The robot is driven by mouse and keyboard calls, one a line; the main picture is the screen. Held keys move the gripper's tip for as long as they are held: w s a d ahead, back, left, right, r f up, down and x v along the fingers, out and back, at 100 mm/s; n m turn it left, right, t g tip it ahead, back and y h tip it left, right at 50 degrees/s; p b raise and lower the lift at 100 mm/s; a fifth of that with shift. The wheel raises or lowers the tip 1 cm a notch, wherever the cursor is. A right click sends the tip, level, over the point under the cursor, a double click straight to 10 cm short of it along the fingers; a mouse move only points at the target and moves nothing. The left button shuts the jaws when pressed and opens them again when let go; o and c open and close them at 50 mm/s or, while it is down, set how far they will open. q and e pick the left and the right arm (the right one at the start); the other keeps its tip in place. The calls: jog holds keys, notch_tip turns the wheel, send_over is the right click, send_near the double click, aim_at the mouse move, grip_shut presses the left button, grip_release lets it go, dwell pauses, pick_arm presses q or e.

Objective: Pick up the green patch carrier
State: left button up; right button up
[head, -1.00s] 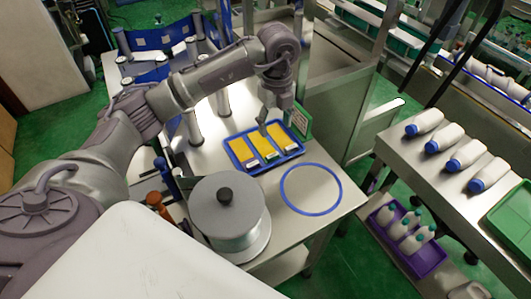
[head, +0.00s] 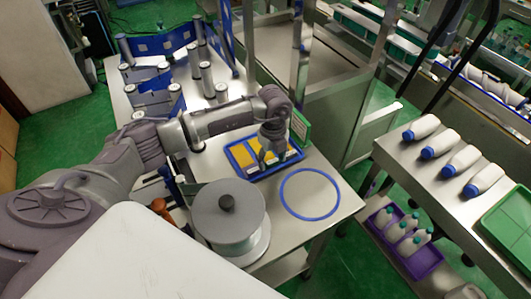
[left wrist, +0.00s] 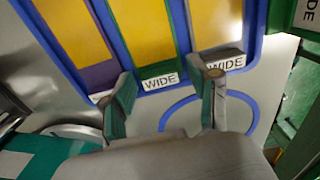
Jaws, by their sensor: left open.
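In the left wrist view, the green patch carrier (left wrist: 147,45) is the middle of three yellow-faced carriers in a blue tray (left wrist: 183,32). Its green end bears a "WIDE" label. My left gripper (left wrist: 165,100) is open, its two fingers apart near the label end of the green carrier, with nothing gripped between them. In the head view, my left gripper (head: 269,158) is over the blue tray (head: 236,168) and hides most of the green carrier. I cannot tell whether the fingers touch it. My right gripper is not in view.
A purple-ended carrier (left wrist: 75,35) and a grey-ended carrier (left wrist: 217,25) flank the green one. A blue ring (head: 310,216) marks bare table nearby. A grey spool (head: 228,222) stands at the near left. A green sign (head: 300,126) stands behind the tray.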

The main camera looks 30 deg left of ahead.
pick_arm(q)
jog(key=shift+c, duration=0.3)
jog(key=c, duration=0.9)
jog(key=shift+r, duration=0.1)
jog(key=shift+r, duration=0.6)
jog(key=r, duration=0.1)
jog(key=r+b, duration=0.1)
jog(key=r, duration=0.1)
jog(key=shift+w+d, duration=0.1)
jog(key=shift+d, duration=0.15)
jog(key=shift+w+d+r+b, duration=0.2)
jog(key=shift+d+r+b, duration=0.25)
jog(key=shift+d+r, duration=1.05)
jog(key=shift+w+d+r+b, duration=0.2)
jog(key=shift+d+r+b, duration=0.45)
jog(key=shift+d, duration=1.6)
jog(key=shift+w+d+r+b, duration=0.2)
jog(key=shift+d+r+b, duration=0.1)
jog(key=shift+d+r, duration=1.25)
